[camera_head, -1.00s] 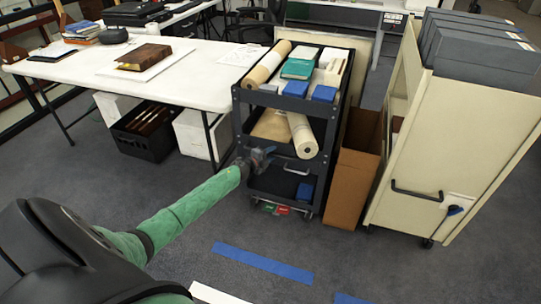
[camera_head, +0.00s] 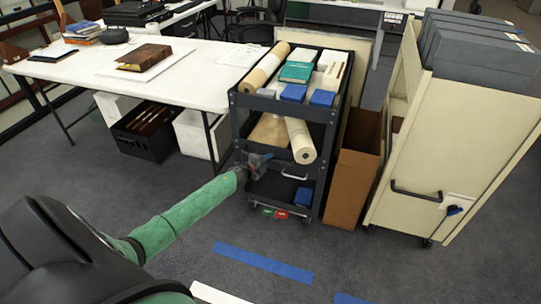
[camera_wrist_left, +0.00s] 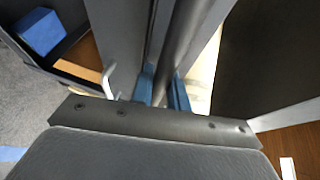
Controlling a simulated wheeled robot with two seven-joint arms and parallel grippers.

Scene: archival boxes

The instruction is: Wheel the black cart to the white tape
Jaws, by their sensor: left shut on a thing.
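The black cart (camera_head: 328,112) stands in the middle of the head view, upright, between the white table and a brown box. It carries rolls, blue boxes, a green book and papers on its shelves. My left gripper (camera_head: 260,160) is at the cart's near side, beside the silver handle (camera_head: 294,176). In the left wrist view its blue fingers (camera_wrist_left: 164,90) are shut on a dark bar of the cart (camera_wrist_left: 182,48); the silver handle is outside them. The white tape (camera_head: 218,294) lies on the floor at the bottom edge, partly cut off. My right gripper is not in view.
A white table (camera_head: 205,82) stands close on the cart's left, with a black crate (camera_head: 142,142) below. A tall brown box (camera_head: 352,182) and a cream cart (camera_head: 440,150) are close on the right. Blue tape (camera_head: 262,263) lies on clear carpet in front.

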